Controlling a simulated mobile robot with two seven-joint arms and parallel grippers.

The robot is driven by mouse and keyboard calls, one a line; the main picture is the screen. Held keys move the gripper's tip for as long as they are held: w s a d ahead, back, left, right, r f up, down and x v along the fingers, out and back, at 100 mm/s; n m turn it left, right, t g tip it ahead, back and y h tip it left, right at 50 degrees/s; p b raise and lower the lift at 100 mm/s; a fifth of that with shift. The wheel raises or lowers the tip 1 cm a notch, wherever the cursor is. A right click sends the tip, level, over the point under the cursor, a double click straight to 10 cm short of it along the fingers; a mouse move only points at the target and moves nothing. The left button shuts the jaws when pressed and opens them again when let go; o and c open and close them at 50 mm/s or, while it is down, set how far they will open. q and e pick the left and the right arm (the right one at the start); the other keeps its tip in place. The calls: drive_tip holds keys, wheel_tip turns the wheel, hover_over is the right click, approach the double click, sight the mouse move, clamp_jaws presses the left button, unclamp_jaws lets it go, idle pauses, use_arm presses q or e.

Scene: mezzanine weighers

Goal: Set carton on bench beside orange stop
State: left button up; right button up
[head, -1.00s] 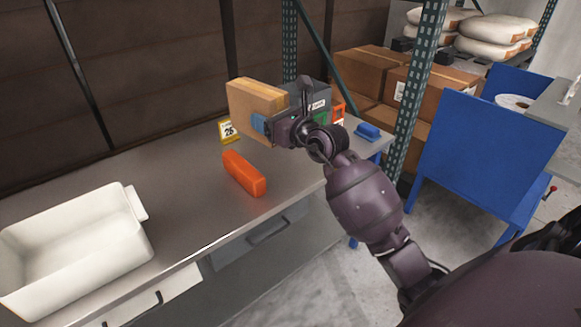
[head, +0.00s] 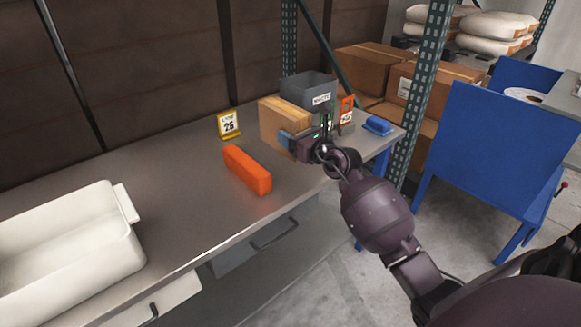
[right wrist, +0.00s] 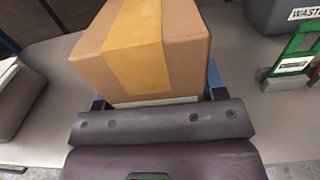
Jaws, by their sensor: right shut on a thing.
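The carton (head: 277,124) is a tan cardboard box with a yellowish tape band. My right gripper (head: 289,143) is shut on it and holds it upright over the bench, to the right of the orange stop. The carton also fills the middle of the right wrist view (right wrist: 145,45), between the blue fingers. I cannot tell whether its base touches the bench. The orange stop (head: 246,169) is a long orange block lying on the grey bench (head: 180,175), with a gap between it and the carton. My left gripper is not in view.
A grey waste bin (head: 309,90) stands behind the carton. A yellow sign (head: 229,125), an orange-framed sign (head: 346,113) and a blue object (head: 378,125) stand nearby. A white tub (head: 70,245) is at the left. The bench is clear between tub and stop.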

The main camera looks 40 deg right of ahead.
wheel_tip(320, 180, down, 4)
drive_tip(key=shift+f+b, duration=0.1)
drive_tip(key=shift+b, duration=0.45)
wheel_tip(320, 180, down, 6)
drive_tip(key=shift+r+b, duration=0.25)
drive_tip(key=shift+b, duration=0.85)
drive_tip(key=shift+r, duration=0.15)
drive_tip(key=shift+f, duration=0.2)
drive_tip(key=o, duration=1.1)
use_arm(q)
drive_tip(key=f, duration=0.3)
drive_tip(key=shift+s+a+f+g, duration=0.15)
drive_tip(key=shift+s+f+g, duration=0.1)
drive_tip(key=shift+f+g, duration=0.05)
use_arm(e)
drive_tip(key=shift+o, duration=0.5)
drive_tip(key=shift+f, duration=0.1)
